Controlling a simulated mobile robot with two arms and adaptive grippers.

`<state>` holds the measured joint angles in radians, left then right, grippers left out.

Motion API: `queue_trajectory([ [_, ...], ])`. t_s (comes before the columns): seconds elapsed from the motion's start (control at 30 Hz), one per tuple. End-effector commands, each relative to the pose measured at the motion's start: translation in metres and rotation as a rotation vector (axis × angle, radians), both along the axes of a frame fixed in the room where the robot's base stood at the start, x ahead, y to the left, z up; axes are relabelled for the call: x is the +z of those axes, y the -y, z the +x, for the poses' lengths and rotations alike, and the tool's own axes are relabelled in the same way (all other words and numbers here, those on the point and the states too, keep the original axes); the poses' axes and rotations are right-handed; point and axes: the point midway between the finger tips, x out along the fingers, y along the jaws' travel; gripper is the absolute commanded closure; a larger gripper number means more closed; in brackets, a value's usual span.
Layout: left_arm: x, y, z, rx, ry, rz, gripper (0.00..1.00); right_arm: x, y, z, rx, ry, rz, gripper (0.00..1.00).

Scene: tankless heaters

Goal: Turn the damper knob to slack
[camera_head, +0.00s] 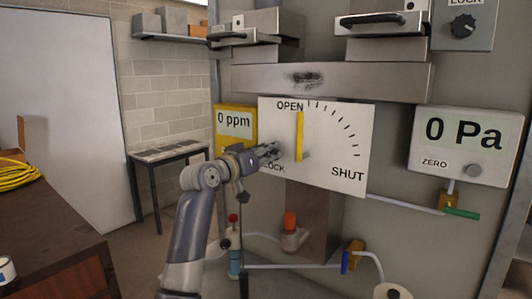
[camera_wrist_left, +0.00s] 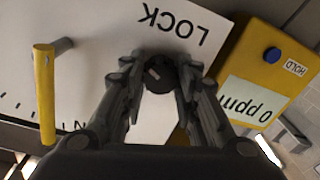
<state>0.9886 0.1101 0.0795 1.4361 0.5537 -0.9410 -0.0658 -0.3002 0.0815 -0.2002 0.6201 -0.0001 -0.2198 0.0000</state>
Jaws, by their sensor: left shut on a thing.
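A white dial plate (camera_head: 338,148) carries the words OPEN, SHUT and LOCK and an arc of tick marks. A small dark round knob (camera_wrist_left: 159,75) sits on it beside the word LOCK. My left gripper (camera_head: 272,150) has its fingers on either side of this knob and is shut on it; in the left wrist view the fingertips (camera_wrist_left: 160,68) flank it. The gripper largely hides the knob in the head view. A yellow lever (camera_head: 300,135) stands upright on the plate, its top at OPEN; it also shows in the left wrist view (camera_wrist_left: 44,95). My right gripper is not in view.
A yellow meter (camera_head: 236,122) reading 0 ppm is close to the left of the plate. A 0 Pa gauge (camera_head: 464,145) is at the right. A steel bar (camera_head: 350,80) juts out above. Pipes with an orange knob (camera_head: 290,220) and a blue-handled valve (camera_head: 346,262) lie below.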

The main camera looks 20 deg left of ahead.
Motion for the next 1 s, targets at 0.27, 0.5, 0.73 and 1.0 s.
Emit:
queue_trajectory([
  [0.27, 0.004, -0.001, 0.0, 0.001, -0.054, -0.147, 0.95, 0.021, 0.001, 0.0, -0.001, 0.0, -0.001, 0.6],
  [0.5, 0.006, -0.001, 0.0, 0.001, -0.128, -0.353, 0.95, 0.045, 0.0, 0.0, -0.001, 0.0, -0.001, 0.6],
  [0.73, 0.006, -0.001, 0.0, 0.0, -0.203, -0.56, 0.95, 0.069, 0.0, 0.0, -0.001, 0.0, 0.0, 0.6],
  [1.0, 0.006, -0.001, 0.001, 0.001, -0.29, -0.802, 0.95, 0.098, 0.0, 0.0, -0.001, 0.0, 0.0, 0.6],
])
